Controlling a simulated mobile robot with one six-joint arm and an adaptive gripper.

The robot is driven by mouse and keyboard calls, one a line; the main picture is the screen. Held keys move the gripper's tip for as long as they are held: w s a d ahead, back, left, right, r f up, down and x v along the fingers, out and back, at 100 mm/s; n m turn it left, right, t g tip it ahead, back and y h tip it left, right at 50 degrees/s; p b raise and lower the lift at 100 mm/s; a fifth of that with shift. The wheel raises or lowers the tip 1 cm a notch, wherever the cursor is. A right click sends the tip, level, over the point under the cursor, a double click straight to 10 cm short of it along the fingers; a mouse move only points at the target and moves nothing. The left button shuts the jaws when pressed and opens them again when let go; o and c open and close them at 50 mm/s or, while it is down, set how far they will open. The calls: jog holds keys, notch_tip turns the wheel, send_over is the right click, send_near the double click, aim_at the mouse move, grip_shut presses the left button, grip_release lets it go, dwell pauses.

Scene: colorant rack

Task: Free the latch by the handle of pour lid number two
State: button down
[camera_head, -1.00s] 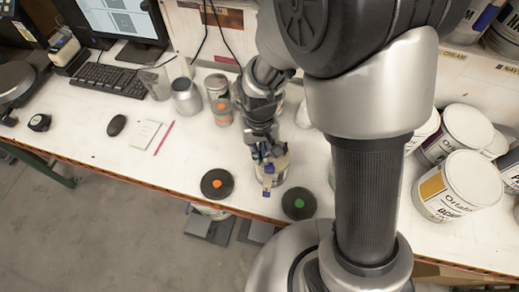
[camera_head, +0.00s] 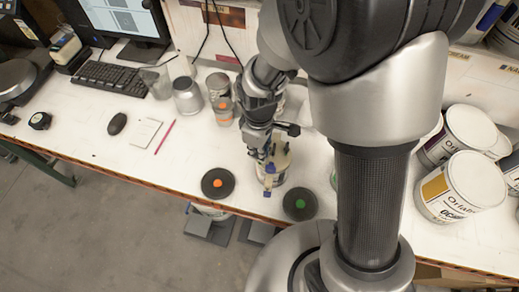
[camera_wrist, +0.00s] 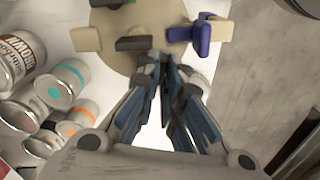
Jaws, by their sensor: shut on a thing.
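The pour lid (camera_wrist: 110,20) is a beige disc with pale tabs, a dark grey block (camera_wrist: 131,44) and a blue-purple part (camera_wrist: 202,36) at its edge. In the head view the lid (camera_head: 283,158) sits on a can near the table's front edge, its blue part toward the front. My gripper (camera_wrist: 160,68) is over the lid's rim, its fingers close together beside the dark grey block. It is shut on a part of the lid; the fingers hide which part. It also shows in the head view (camera_head: 264,158).
A black disc with an orange dot (camera_head: 217,183) lies left of the lid, and one with a green dot (camera_head: 300,205) lies right. Cans with orange marks (camera_head: 223,110) stand behind. Large paint buckets (camera_head: 460,187) stand at right. The table's left front is mostly clear.

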jog(key=shift+n, duration=0.9)
jog(key=c, duration=2)
grip_release()
jog(key=shift+r, duration=0.1)
notch_tip(320, 180, up, 12)
jog(key=shift+f, duration=0.1)
jog(key=shift+d, duration=0.1)
